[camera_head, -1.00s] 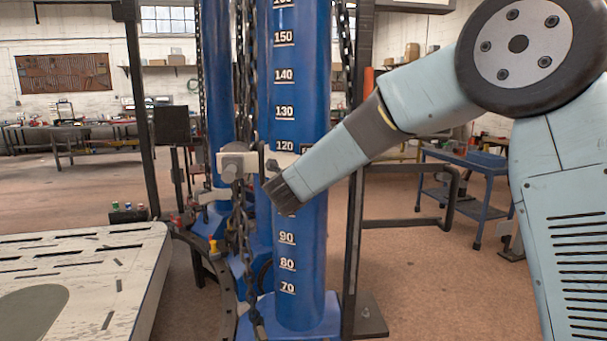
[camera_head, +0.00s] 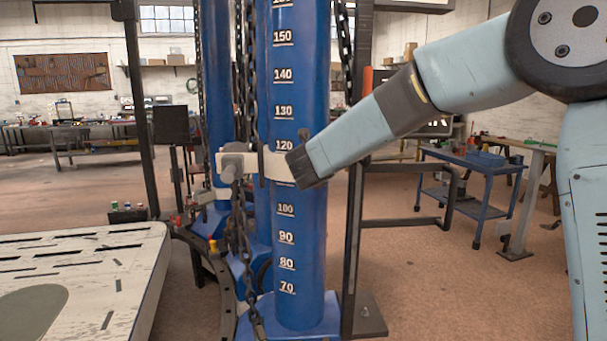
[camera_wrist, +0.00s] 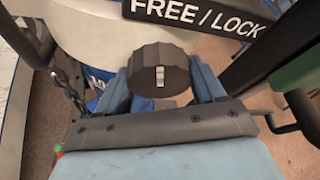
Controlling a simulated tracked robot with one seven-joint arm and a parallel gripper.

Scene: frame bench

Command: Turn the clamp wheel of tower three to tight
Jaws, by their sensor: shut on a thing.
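The clamp wheel (camera_wrist: 160,62) is a dark, ridged knob with a short white mark on its near face. It sits in the middle of the wrist view, below a black plate (camera_wrist: 200,14) that reads FREE / LOCK. My gripper (camera_wrist: 160,80) has one blue finger on each side of the wheel and is shut on it. In the head view my gripper (camera_head: 301,168) is at the cream clamp collar (camera_head: 271,166) on the front blue tower (camera_head: 298,235), just below the 120 mark. The wheel is hidden there behind my gripper. No tower number is readable.
Chains (camera_head: 240,220) hang left of the front tower, and a second blue tower (camera_head: 217,90) stands behind. A dark upright (camera_head: 354,220) stands close on the right. A pale slotted platform (camera_head: 90,255) fills the lower left. A blue cart (camera_head: 470,175) is farther right.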

